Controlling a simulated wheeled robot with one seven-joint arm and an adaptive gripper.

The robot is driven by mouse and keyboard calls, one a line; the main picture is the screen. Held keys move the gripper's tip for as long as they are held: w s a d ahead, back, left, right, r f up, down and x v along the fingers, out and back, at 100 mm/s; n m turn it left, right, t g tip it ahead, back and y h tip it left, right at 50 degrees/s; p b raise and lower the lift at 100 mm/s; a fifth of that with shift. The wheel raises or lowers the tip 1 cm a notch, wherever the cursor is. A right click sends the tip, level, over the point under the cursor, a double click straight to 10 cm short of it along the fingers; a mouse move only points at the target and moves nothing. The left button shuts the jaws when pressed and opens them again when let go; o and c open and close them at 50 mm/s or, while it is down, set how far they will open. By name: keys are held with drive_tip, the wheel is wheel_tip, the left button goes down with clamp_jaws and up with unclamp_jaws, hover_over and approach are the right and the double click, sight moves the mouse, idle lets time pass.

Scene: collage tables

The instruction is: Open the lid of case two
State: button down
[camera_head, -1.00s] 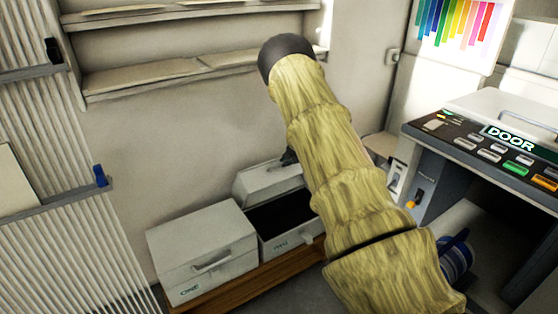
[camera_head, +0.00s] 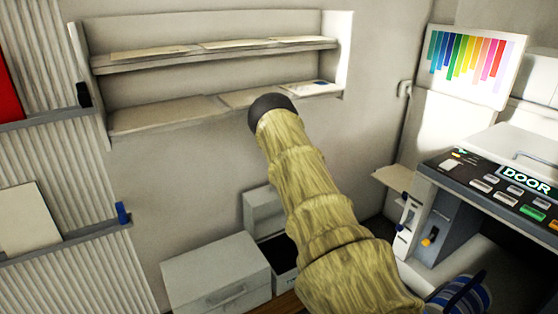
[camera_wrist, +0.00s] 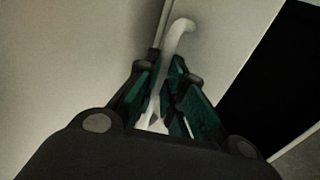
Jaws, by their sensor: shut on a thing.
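Case two is the right-hand pale box (camera_head: 284,284) at the bottom of the head view, partly hidden by my arm. Its lid (camera_head: 262,213) stands raised at the back, and the dark inside shows between lid and box. In the wrist view, the fingers of my gripper (camera_wrist: 166,98) are closed around a pale curved handle (camera_wrist: 180,32) on a pale panel, which looks like the lid (camera_wrist: 225,35). A black opening (camera_wrist: 275,80) lies to the right of that panel. In the head view my gripper is hidden behind my arm.
Case one (camera_head: 212,270), a pale box with its lid shut, stands directly left of case two. Wall shelves (camera_head: 165,115) with flat sheets are above. A control panel marked DOOR (camera_head: 505,185) is at the right. A blue striped object (camera_head: 462,298) is at the bottom right.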

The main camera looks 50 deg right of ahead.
drive_tip(key=shift+w+d+r, duration=0.1)
drive_tip(key=shift+w+d, duration=0.1)
drive_tip(key=shift+w, duration=0.05)
drive_tip(key=c, duration=1.5)
unclamp_jaws()
drive_tip(key=shift+s, duration=0.1)
drive_tip(key=shift+a, duration=0.1)
drive_tip(key=shift+a+r, duration=0.1)
drive_tip(key=shift+v, duration=5.9)
drive_tip(key=shift+s, duration=0.1)
